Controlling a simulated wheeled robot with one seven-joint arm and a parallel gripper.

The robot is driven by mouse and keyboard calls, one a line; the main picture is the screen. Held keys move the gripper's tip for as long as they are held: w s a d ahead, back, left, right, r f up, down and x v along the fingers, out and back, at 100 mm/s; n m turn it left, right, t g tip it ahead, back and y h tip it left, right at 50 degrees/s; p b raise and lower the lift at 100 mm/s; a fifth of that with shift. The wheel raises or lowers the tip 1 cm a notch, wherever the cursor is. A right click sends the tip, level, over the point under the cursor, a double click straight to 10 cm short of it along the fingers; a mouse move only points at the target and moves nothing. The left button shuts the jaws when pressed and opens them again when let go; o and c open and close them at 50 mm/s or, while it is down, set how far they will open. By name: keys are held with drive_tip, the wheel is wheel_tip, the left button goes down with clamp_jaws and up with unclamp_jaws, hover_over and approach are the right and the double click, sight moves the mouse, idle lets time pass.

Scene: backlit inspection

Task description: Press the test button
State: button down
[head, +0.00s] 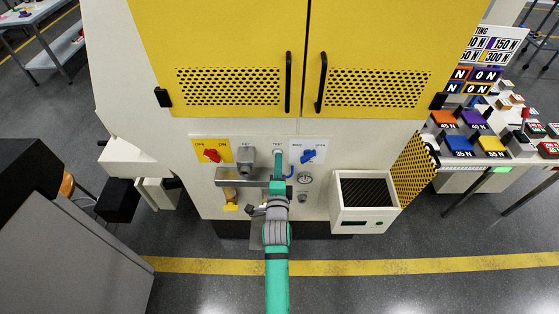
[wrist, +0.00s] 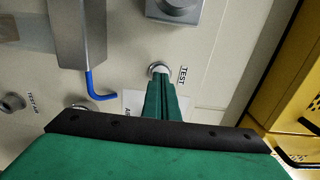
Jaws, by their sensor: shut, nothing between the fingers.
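The test button (wrist: 157,68) is a small round silver button on the pale machine panel, beside the TEST label (wrist: 183,75) in the wrist view. In the head view the button (head: 277,152) sits under the same label, just above my fingertips. My gripper (wrist: 163,77) is shut and empty, its green fingers side by side. The fingertips are right at the button and overlap its lower edge in the wrist view. I cannot tell whether they touch it or whether it is pushed in.
A grey block (head: 246,160) juts out left of the button. A grey bar with a blue hooked end (wrist: 96,90) is close to the fingers. Red (head: 212,155) and blue (head: 309,156) knobs flank the area. A white bin (head: 366,217) stands right; yellow doors (head: 225,50) are above.

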drive_tip(key=s, duration=1.2)
drive_tip(key=shift+s+a, duration=0.2)
drive_tip(key=shift+s, duration=0.15)
drive_tip(key=shift+a, duration=0.1)
drive_tip(key=s+d+n+g, duration=0.1)
drive_tip(key=s+n, duration=1.7)
drive_tip(key=s, duration=1.8)
drive_tip(key=shift+s+d+f+g, duration=0.15)
drive_tip(key=shift+d+f+g, duration=0.15)
drive_tip(key=shift+g, duration=0.5)
drive_tip(key=shift+d, duration=0.1)
